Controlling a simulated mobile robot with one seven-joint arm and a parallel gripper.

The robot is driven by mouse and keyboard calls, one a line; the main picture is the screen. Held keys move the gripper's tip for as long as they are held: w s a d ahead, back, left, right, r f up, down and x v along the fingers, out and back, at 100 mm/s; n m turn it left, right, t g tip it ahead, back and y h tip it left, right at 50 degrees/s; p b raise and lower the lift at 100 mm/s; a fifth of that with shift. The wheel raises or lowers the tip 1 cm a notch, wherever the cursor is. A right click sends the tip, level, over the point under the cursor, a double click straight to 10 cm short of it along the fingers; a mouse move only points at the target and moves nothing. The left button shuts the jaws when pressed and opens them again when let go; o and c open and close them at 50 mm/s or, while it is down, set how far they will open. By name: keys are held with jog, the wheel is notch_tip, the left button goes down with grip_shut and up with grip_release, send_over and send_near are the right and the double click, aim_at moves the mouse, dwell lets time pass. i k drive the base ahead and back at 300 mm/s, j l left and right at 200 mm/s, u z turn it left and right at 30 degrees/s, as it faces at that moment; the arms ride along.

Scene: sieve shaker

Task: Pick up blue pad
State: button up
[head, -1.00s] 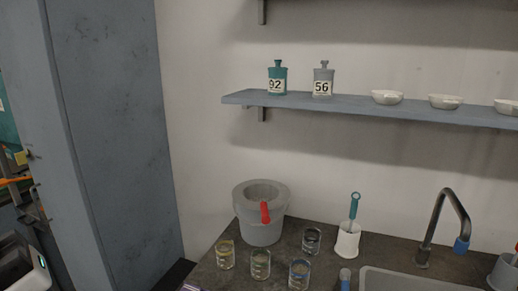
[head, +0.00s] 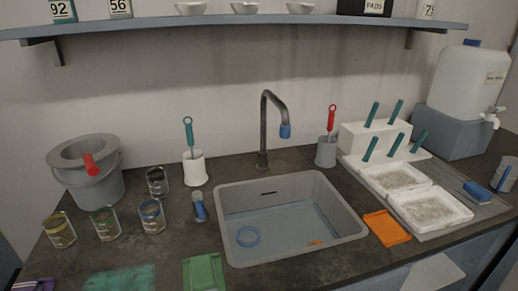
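A small blue block (head: 478,193), which looks like the blue pad, lies at the right of the counter in the head view. It rests on the grey board, to the right of a white tray (head: 430,208) with grainy grey contents. Its top and front show, and nothing covers it. My gripper is not in view.
A sink (head: 226,203) with a tap (head: 264,125) is in the middle of the dark counter. An orange pad (head: 386,228) lies right of it. Glass jars (head: 152,216) and a grey bucket (head: 108,184) stand left. A white tank (head: 466,82) stands behind the blue block.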

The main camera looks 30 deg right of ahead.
aim_at(473, 190)
jog(key=z, duration=2.3)
jog(key=j, duration=0.1)
